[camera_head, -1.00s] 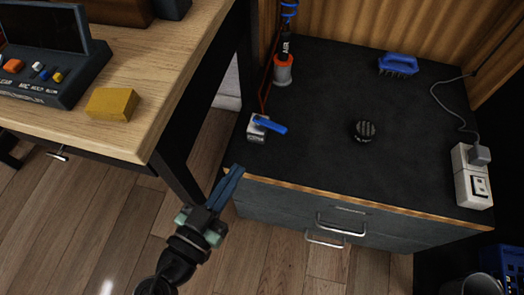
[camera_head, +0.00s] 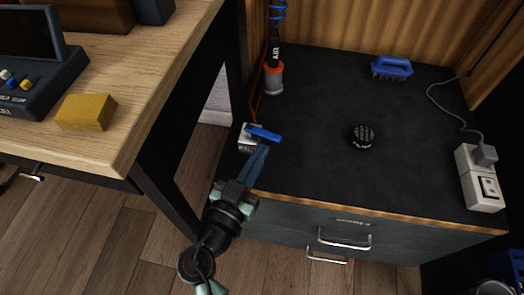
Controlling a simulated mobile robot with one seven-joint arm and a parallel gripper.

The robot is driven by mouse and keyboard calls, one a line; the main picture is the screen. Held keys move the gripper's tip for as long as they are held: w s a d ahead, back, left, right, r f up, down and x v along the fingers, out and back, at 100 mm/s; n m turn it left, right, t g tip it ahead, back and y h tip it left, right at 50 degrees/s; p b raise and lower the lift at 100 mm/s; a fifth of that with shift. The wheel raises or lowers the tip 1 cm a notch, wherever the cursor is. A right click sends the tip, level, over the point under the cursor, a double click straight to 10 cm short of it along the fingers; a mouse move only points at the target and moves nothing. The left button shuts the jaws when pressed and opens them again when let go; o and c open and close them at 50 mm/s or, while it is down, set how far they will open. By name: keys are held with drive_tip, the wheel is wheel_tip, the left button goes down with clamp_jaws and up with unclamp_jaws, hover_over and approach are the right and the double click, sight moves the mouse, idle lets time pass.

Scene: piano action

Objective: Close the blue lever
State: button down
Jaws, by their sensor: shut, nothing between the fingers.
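The blue lever (camera_head: 264,134) sits on a small silver valve block (camera_head: 246,140) at the left edge of the dark cabinet top. It points right and slightly down, out over the cabinet top. A red hose runs up from behind the block. My gripper (camera_head: 263,150) reaches up from below with its blue fingers together and empty. Its tips are just below the lever in the picture. I cannot tell whether they touch it.
The dark cabinet top (camera_head: 320,110) holds a round black knob-like object (camera_head: 362,136), a blue brush (camera_head: 391,68), a white power strip (camera_head: 480,179) and an air tool (camera_head: 273,70). A wooden desk (camera_head: 150,70) with a yellow block (camera_head: 86,112) stands left.

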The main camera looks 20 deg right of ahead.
sight(274, 142)
drive_tip(key=shift+x, duration=0.8)
drive_tip(key=shift+d+f+b, duration=0.25)
drive_tip(key=shift+d+b, duration=0.25)
drive_tip(key=shift+b, duration=0.65)
drive_tip(key=shift+d+b, duration=0.2)
drive_tip(key=shift+b, duration=0.1)
drive_tip(key=shift+d+r, duration=0.15)
drive_tip(key=shift+r, duration=0.15)
